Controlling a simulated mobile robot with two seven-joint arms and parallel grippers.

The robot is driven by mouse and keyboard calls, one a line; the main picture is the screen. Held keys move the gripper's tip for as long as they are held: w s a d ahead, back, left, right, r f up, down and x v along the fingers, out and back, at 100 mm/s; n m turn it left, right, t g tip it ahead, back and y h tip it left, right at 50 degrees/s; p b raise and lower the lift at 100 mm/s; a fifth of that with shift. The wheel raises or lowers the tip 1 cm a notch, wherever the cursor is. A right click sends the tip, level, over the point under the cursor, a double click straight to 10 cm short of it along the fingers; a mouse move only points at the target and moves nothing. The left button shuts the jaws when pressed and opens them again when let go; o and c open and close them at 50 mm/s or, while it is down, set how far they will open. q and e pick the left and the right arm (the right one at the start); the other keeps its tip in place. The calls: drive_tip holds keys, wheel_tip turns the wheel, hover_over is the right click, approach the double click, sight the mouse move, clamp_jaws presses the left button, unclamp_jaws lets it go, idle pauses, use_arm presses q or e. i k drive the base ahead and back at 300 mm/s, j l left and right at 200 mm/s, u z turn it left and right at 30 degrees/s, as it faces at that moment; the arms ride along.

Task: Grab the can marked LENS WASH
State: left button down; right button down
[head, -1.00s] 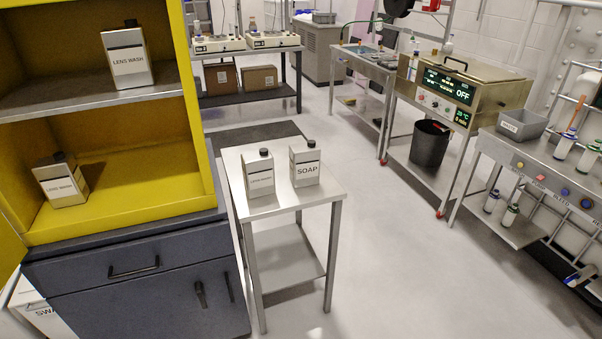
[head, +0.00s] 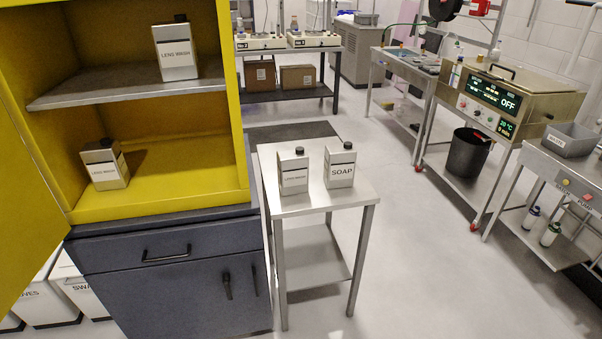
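Two metal cans marked LENS WASH stand in the yellow cabinet (head: 160,205). One upper can (head: 178,60) is on the grey shelf (head: 120,88), near its right side. One lower can (head: 106,170) is on the yellow cabinet floor at the left. A third can (head: 293,178) stands on the small steel table (head: 310,202); its small label looks like LENS WASH but is hard to read. Next to it is a can marked SOAP (head: 340,170). All have dark caps and stand upright. Neither of my grippers is in view.
The yellow cabinet is open at the front, its door (head: 25,190) swung out at left. It sits on a dark grey drawer unit (head: 190,285). A steel ultrasonic-type machine (head: 505,95) and a black bin (head: 468,153) are at right. Clear floor (head: 425,270) lies right of the small table.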

sight(292, 164)
drive_tip(key=i+l+u, duration=0.15)
drive_tip(key=i+l, duration=0.35)
drive_tip(key=i+l+u, duration=0.2)
drive_tip(key=i+l, duration=0.3)
drive_tip(key=l, duration=0.15)
